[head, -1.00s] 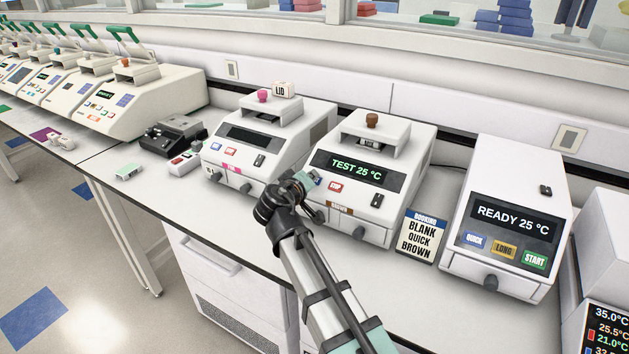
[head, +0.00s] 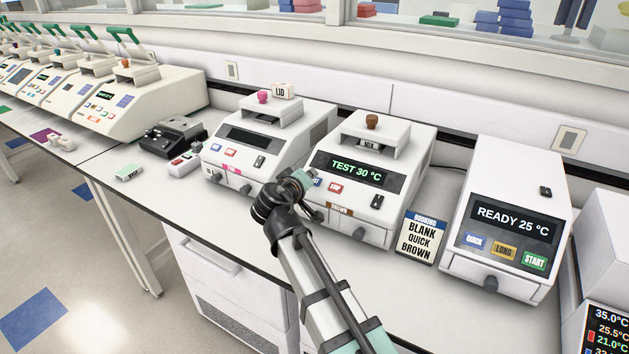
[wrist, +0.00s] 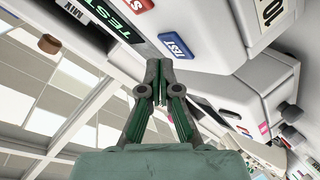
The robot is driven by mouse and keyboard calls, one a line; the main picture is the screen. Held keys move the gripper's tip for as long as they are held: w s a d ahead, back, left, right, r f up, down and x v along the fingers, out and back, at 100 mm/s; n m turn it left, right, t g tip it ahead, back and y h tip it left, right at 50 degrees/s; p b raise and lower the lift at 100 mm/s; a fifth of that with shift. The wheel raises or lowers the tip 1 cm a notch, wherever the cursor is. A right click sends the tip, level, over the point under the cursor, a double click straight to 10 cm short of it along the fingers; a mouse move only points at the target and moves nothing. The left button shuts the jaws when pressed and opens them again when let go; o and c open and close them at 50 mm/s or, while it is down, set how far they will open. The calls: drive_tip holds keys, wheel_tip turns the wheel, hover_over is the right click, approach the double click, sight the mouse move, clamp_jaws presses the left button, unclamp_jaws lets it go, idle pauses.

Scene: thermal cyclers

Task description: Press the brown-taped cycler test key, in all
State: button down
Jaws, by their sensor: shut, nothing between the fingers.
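The brown-taped cycler (head: 400,150) stands mid-bench in the head view, with brown tape (head: 340,208) low on its front and a brown knob on top. Its display (head: 357,170) reads "TEST 30 °C". Its blue test key (head: 318,183) is partly hidden behind my gripper (head: 306,179); the red stop key (head: 335,188) shows to its right. In the wrist view the blue TEST key (wrist: 176,46) lies just beyond the shut, empty fingertips (wrist: 158,66), which look a little apart from it. The red key (wrist: 137,5) is at the top edge.
A pink-taped cycler (head: 262,140) stands close on the left. A booking card (head: 422,237) reading "BLANK QUICK BROWN" stands right of the brown-taped cycler, then another cycler (head: 515,215) showing "READY 25 °C". A narrow bench strip lies in front.

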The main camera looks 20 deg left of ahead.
drive_tip(key=shift+s+a+r+p, duration=0.1)
drive_tip(key=shift+s+r+p, duration=0.25)
drive_tip(key=shift+r, duration=0.4)
drive_tip(key=shift+s+a+r+p, duration=0.1)
drive_tip(key=shift+s+r+p, duration=0.1)
drive_tip(key=shift+s+r, duration=0.4)
drive_tip(key=shift+s+a+r+p, duration=0.1)
drive_tip(key=shift+s+r+p, duration=0.15)
drive_tip(key=shift+r, duration=0.65)
